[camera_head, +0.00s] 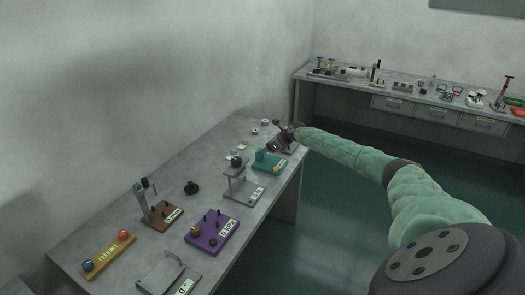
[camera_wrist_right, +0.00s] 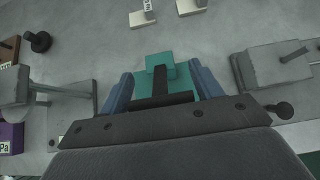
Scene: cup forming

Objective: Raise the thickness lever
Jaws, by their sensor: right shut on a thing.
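The teal device (camera_head: 268,162) stands near the right edge of the table. In the right wrist view, its teal body (camera_wrist_right: 160,64) lies straight ahead, with a dark upright lever (camera_wrist_right: 160,84) and a dark crossbar in front of it. My right gripper (camera_head: 281,141) is at the back right of this device. The exact contact is hidden by the dark gripper body. My left gripper is not in view.
A grey stand (camera_head: 241,187) is close in front of the teal device. A purple board (camera_head: 212,238), a brown stand (camera_head: 162,216), a yellow bar (camera_head: 107,256) and a black knob (camera_head: 191,187) are further forward. Another bench (camera_head: 400,91) with several tools stands behind.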

